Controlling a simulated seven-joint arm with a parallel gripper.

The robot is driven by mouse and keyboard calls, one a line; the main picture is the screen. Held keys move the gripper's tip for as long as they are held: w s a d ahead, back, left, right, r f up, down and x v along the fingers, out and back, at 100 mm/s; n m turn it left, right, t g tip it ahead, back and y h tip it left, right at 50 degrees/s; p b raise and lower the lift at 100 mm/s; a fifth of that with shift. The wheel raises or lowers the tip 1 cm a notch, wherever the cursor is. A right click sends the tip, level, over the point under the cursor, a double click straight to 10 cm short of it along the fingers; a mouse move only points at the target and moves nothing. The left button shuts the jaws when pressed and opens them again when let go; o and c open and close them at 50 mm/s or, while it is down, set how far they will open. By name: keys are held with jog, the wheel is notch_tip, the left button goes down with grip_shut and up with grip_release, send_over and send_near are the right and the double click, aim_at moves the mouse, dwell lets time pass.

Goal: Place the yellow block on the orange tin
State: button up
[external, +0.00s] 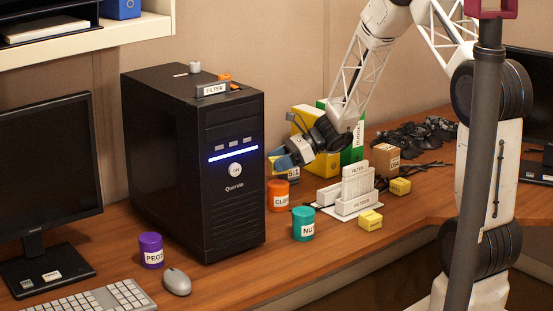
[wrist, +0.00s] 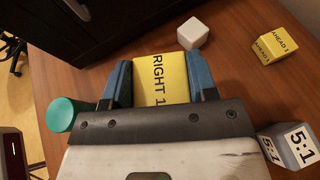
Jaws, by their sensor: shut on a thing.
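My gripper (external: 277,161) is shut on a yellow block (wrist: 161,76) marked "RIGHT 1", held between its blue fingers in the wrist view. In the external view the fingers reach down-left beside the black computer tower, and the held block is mostly hidden there. The orange tin (external: 278,196), with a "CLIPS" label, stands on the desk just below the gripper in that picture. A gap in depth between them cannot be judged. The orange tin does not show in the wrist view.
The black tower (external: 235,190) stands close left. A teal tin (external: 303,226) is in front of the orange tin. A grey "5:1" block (wrist: 292,146) is near the gripper. Loose yellow blocks (external: 370,220) and a white filter rack (external: 352,205) stand right. A white cube (wrist: 193,33) lies beyond.

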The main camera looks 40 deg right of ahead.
dwell(0.3)
jog(key=shift+f, duration=1.75)
jog(key=shift+f, duration=0.15)
jog(key=o, duration=0.9)
jog(key=shift+s+d+r, duration=0.2)
jog(key=shift+d+r, duration=0.3)
jog(key=shift+d, duration=0.2)
jog(key=v, duration=1)
jog(key=shift+d+r, duration=0.1)
jog(key=shift+d, duration=0.05)
